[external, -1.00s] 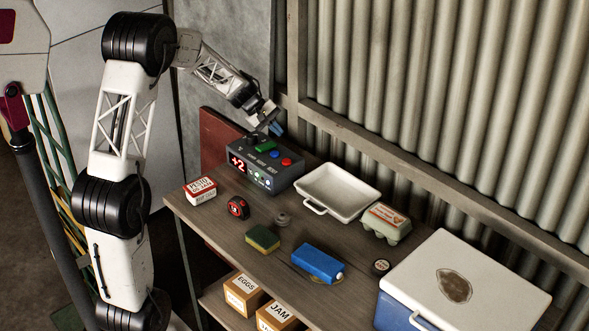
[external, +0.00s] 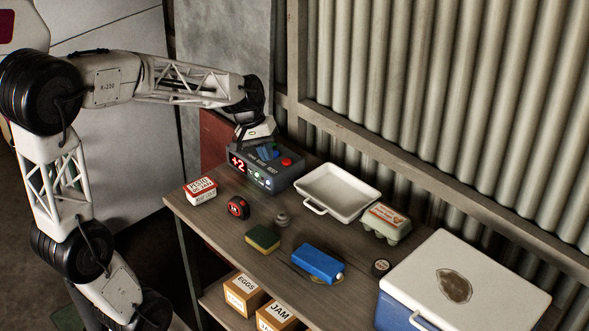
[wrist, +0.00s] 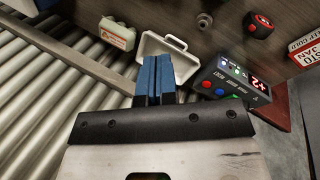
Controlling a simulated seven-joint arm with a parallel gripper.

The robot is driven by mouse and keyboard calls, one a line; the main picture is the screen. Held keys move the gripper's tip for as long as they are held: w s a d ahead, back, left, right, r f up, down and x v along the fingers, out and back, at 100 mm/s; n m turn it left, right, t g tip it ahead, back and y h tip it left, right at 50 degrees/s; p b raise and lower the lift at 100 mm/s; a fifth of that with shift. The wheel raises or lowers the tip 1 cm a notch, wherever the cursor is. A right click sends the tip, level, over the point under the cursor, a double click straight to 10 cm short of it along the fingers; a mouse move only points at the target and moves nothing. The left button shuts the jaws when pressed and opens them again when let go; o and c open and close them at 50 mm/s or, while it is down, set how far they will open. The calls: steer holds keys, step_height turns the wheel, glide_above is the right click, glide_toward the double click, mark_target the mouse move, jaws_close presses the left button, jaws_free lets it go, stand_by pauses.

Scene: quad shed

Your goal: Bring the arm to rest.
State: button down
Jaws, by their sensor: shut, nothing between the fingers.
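In the wrist view the box (wrist: 230,76) lies to the right of the fingers.
A cooler (external: 470,270) is at the right. A corrugated wall (external: 440,100) rises behind.

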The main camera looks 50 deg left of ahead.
steer(key=s+d+m+y, duration=0.2)
steer(key=s+m, duration=0.1)
steer(key=s, duration=0.7)
steer(key=s+d+m+y, duration=0.1)
steer(key=s+d+m, duration=0.2)
steer(key=s, duration=0.7)
steer(key=shift+s+d+r+m+t+y, duration=0.3)
steer(key=shift+s+r+t+y, duration=0.1)
steer(key=shift+w+r, duration=0.1)
steer(key=shift+w, duration=0.05)
stand_by(0.6)
